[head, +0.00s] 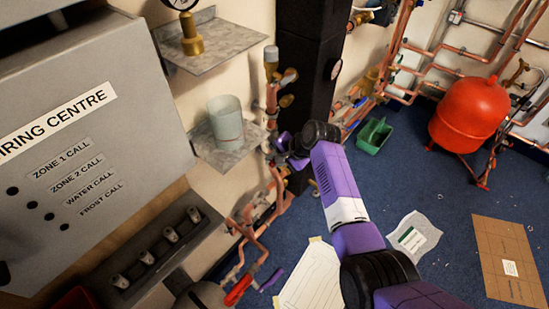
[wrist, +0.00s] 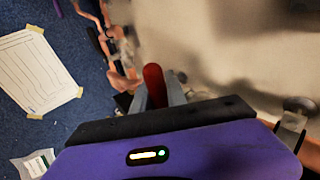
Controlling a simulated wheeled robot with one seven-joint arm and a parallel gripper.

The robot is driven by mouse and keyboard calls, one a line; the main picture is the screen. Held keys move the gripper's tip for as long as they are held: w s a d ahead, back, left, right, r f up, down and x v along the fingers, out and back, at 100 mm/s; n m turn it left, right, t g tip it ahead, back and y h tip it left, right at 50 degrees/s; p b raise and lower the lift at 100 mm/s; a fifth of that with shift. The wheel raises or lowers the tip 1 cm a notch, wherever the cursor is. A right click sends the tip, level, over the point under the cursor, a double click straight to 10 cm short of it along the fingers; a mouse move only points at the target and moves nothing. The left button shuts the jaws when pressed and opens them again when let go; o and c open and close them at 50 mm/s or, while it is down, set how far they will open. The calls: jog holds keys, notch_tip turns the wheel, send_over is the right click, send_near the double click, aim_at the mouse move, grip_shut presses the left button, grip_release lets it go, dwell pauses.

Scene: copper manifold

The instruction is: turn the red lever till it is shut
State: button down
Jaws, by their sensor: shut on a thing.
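The red lever (wrist: 154,86) shows in the wrist view as a rounded red handle between the two grey fingers of my gripper (wrist: 156,98). The fingers are shut on it, one on each side. In the head view my gripper (head: 281,147) is up at the copper pipework beside the dark column, right of the small shelf. The lever it holds is hidden there by the gripper, and its pivot and valve body cannot be made out.
A grey shelf (head: 231,160) with a translucent cup (head: 225,118) is close left of my gripper. The dark column (head: 304,70) stands behind. Another red handle (head: 238,291) sits low on the pipes. A red tank (head: 467,110) and green caddy (head: 374,136) stand right.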

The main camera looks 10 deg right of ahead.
jog(key=shift+r, duration=0.15)
jog(key=c, duration=1.3)
grip_release()
jog(key=shift+c, duration=0.2)
jog(key=p+v, duration=0.1)
jog(key=v, duration=0.6)
jog(key=shift+s+d+r, duration=0.15)
jog(key=shift+d+r, duration=0.05)
jog(key=shift+r, duration=0.15)
